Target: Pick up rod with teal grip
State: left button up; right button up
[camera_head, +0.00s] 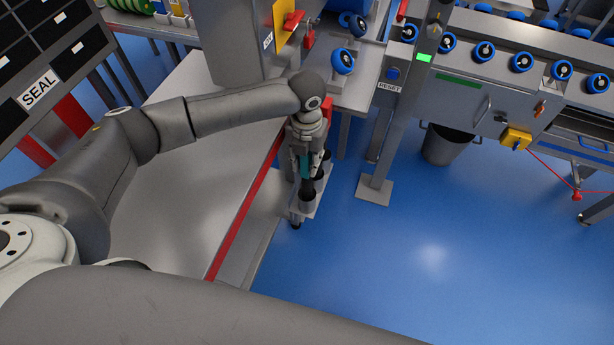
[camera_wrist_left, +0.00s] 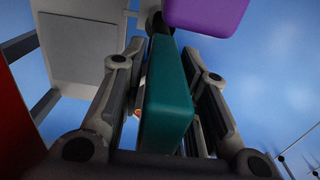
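The rod's teal grip (camera_wrist_left: 168,100) stands large in the left wrist view, between the two fingers of my left gripper (camera_wrist_left: 165,85). A gap shows between the left finger and the grip; the right finger is very close to it, and contact there is unclear. In the head view, my left gripper (camera_head: 302,150) points down over a light holder (camera_head: 312,203) beside the bench edge. A sliver of the teal grip (camera_head: 304,164) shows there among the fingers. The rod's lower part is mostly hidden. My right gripper is out of view.
A purple block (camera_wrist_left: 205,14) is close beyond the grip in the wrist view. A grey bench (camera_head: 185,215) with a red edge lies left of the holder. A metal post (camera_head: 376,185) and a dark bin (camera_head: 446,148) stand to the right. Blue floor (camera_head: 440,255) is open in front.

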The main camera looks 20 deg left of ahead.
pick_arm(q)
jog(key=c, duration=0.5)
